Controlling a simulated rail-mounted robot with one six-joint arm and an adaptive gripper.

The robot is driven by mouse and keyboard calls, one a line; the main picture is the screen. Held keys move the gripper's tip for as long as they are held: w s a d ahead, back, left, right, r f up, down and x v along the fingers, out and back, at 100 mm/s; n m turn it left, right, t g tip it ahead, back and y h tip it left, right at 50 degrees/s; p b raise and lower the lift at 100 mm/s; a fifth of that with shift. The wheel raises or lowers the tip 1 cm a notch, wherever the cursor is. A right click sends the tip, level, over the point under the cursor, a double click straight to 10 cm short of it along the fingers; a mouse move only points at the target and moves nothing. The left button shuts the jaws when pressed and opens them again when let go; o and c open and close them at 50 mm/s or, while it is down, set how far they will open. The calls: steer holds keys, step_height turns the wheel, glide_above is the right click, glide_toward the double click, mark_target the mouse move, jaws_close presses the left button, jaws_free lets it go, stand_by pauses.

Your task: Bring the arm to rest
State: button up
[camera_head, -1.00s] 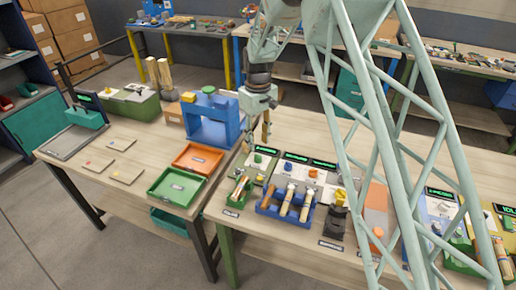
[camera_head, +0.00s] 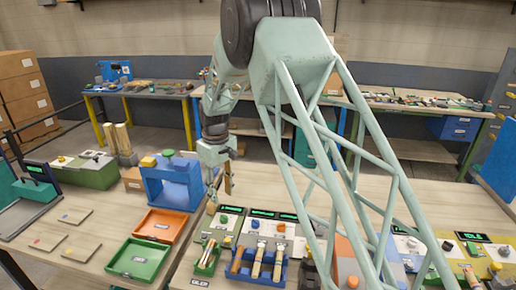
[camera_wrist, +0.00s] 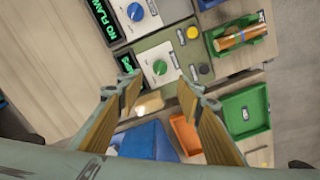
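My gripper (camera_head: 221,190) hangs pointing down above the workbench, between the blue press-like stand and the row of control panels. In the wrist view its two wood-toned fingers (camera_wrist: 158,92) stand apart with nothing held between them. Below them in that view are a grey-green panel with a green knob (camera_wrist: 160,68) and, beside it, a panel with a blue knob (camera_wrist: 136,12). My lattice arm link covers part of the bench on the right in the head view.
The blue stand (camera_head: 172,184) rises close left of my gripper. An orange tray (camera_head: 160,226) and a green tray (camera_head: 138,261) lie in front of it. A blue rack (camera_head: 240,276) holds turned wooden pieces. Bare bench top (camera_head: 262,184) lies behind the panels.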

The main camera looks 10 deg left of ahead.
steer(key=s+d+r+m+t+b, duration=0.1)
steer(key=s+d+r+m, duration=0.3)
steer(key=d+r, duration=1.15)
steer(key=s+d+r+m+b, duration=0.1)
steer(key=s+d+r+b, duration=0.1)
steer(key=s+d+r, duration=1.1)
steer(key=s+d+r+m+t, duration=0.2)
steer(key=s+d+r+m, duration=0.1)
steer(key=s+d, duration=1.1)
steer(key=s+d+f+m+b, duration=0.1)
steer(key=s+d+f, duration=0.1)
steer(key=s, duration=0.8)
steer(key=s+d+f+m+t+b, duration=0.1)
steer(key=s+d+f+m, duration=0.1)
steer(key=s, duration=0.8)
steer(key=shift+d+f, duration=0.15)
steer(key=shift+d, duration=0.55)
steer(key=shift+w, duration=0.1)
